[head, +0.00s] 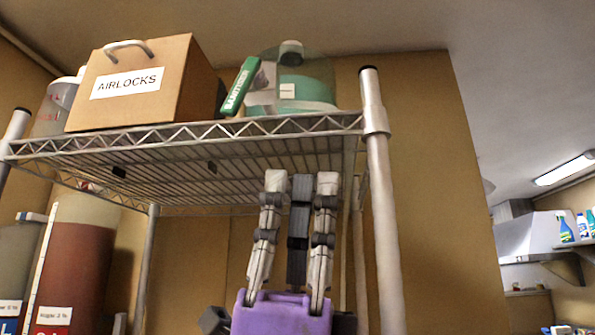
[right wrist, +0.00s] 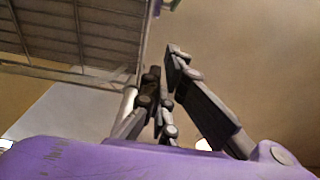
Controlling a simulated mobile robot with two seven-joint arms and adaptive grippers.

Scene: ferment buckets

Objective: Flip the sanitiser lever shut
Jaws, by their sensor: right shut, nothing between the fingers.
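The sanitiser lever is a green bar with white lettering (head: 240,86). It is tilted, its top leaning right, beside a clear container with green liquid (head: 305,92) on the top wire shelf. My right gripper (head: 300,182) points up below the front edge of that shelf, to the right of the lever and lower. It is shut and empty, and it touches neither lever nor container. In the right wrist view its fingers (right wrist: 165,75) reach up near the shelf's underside. My left gripper is not in view.
A cardboard box marked AIRLOCKS (head: 140,85) stands left of the lever on the wire shelf (head: 190,138). A metal post (head: 380,200) rises right of my gripper. The wall right of the post is clear.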

